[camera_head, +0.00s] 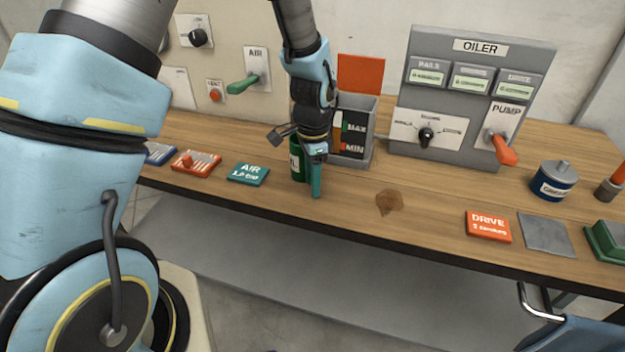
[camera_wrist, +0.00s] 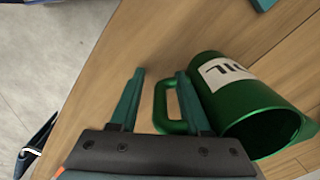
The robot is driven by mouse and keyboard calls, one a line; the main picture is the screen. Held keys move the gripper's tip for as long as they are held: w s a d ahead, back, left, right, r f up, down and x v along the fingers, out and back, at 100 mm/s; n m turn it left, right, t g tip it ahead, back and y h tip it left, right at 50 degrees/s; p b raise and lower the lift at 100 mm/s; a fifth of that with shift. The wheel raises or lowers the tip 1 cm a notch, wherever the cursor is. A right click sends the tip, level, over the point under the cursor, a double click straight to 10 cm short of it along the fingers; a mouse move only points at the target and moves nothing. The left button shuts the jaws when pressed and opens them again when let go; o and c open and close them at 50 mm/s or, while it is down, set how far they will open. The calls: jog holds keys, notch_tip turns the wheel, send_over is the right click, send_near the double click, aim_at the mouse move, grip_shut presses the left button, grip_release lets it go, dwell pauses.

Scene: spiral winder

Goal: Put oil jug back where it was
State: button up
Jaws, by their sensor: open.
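The green oil jug (camera_wrist: 245,98) with a white label stands on the wooden bench. In the head view the jug (camera_head: 297,166) is mostly hidden behind my gripper (camera_head: 316,180), left of the grey level box. In the wrist view my gripper (camera_wrist: 159,73) is open, and the jug's handle (camera_wrist: 161,104) shows between its two fingers. The right finger overlaps the handle's loop near the jug's body; I cannot tell whether it touches. The jug's open mouth faces the lower right of that view.
The grey box with MAX and MIN marks (camera_head: 362,137) stands close to the right of the jug. A brown oil stain (camera_head: 389,202) lies on the bench to the right. The OILER panel (camera_head: 468,92) stands behind.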

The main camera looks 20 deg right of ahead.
notch_tip(320, 180, up, 12)
jog(key=shift+r+b, duration=0.1)
jog(key=shift+b, duration=1.1)
jog(key=w+a+n, duration=0.2)
jog(key=a+n, duration=0.3)
jog(key=a, duration=0.4)
jog(key=w+a+n, duration=0.3)
jog(key=a+n, duration=0.1)
jog(key=a, duration=0.4)
jog(key=s+a+n+t, duration=0.1)
jog(key=s+a+n, duration=0.3)
jog(key=a+n, duration=0.5)
jog(key=a, duration=0.5)
jog(key=shift+a+n+t, duration=0.15)
jog(key=shift+n+t, duration=0.15)
jog(key=shift+w, duration=0.1)
